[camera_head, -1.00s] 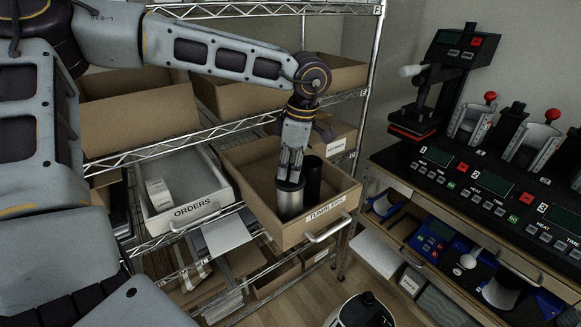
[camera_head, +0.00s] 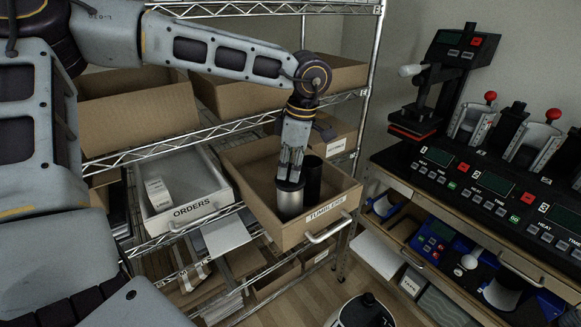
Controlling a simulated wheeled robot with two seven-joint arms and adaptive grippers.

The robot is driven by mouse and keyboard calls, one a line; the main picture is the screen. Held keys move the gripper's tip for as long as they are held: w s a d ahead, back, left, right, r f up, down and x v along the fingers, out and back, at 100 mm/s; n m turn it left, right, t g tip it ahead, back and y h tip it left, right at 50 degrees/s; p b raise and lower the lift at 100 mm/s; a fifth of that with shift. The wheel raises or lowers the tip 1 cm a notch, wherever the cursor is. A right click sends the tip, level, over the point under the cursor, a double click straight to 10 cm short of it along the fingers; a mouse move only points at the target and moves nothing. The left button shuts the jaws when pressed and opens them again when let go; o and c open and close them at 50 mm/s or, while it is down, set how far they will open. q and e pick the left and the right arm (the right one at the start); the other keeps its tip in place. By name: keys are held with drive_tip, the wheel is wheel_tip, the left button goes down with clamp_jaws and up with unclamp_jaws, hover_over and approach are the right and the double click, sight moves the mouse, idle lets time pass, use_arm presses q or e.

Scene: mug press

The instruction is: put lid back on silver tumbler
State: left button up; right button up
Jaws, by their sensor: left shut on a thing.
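The silver tumbler (camera_head: 290,203) stands upright in the open cardboard drawer labelled TUMBLERS (camera_head: 262,211). A dark lid (camera_head: 289,185) shows at its top. My left gripper (camera_head: 290,178) points down over the tumbler, with its fingers closed at the lid. I cannot tell whether the lid is fully seated, as the fingers cover part of it. A black tumbler (camera_head: 312,179) stands close beside it on the right. My right gripper is not in view.
A white bin labelled ORDERS (camera_head: 185,213) sits left of the drawer on the wire rack. Cardboard boxes (camera_head: 140,118) fill the shelf above. A bench with mug presses (camera_head: 480,190) stands at the right. The drawer walls are close around the tumblers.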

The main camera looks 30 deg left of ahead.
use_arm(q)
drive_tip(key=o, duration=1.4)
drive_tip(key=shift+r, duration=0.15)
drive_tip(key=shift+r+p, duration=1.75)
drive_tip(key=shift+r, duration=1.6)
clamp_jaws()
